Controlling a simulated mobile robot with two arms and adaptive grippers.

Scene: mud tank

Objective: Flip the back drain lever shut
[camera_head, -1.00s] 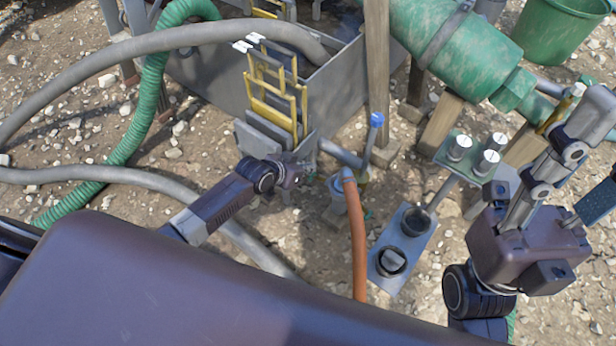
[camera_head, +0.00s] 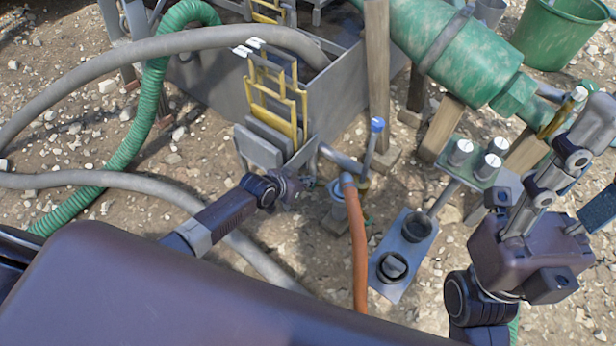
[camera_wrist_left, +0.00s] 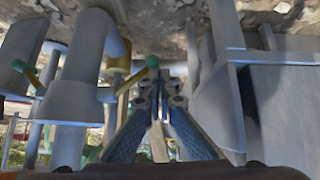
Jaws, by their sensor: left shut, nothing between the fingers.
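A lever with a blue knob (camera_head: 377,124) stands up from the valve by the pipe at the tank's near corner. A lever with a green knob (camera_wrist_left: 152,62) shows in the left wrist view, beside a yellowish fitting. I cannot tell which of them is the back drain lever. My left gripper (camera_head: 298,192) is low in front of the tank's corner, left of the valve with the orange hose. In the left wrist view its fingers (camera_wrist_left: 160,98) are together and empty, with the green knob just beyond the tips. My right gripper (camera_head: 590,165) is at the right edge with fingers apart.
The grey tank (camera_head: 210,85) with yellow frames (camera_head: 270,105) stands behind my left gripper. The orange hose (camera_head: 357,255) and a tray with black cups (camera_head: 405,255) lie to its right. A grey hose (camera_head: 80,180) crosses the stony ground.

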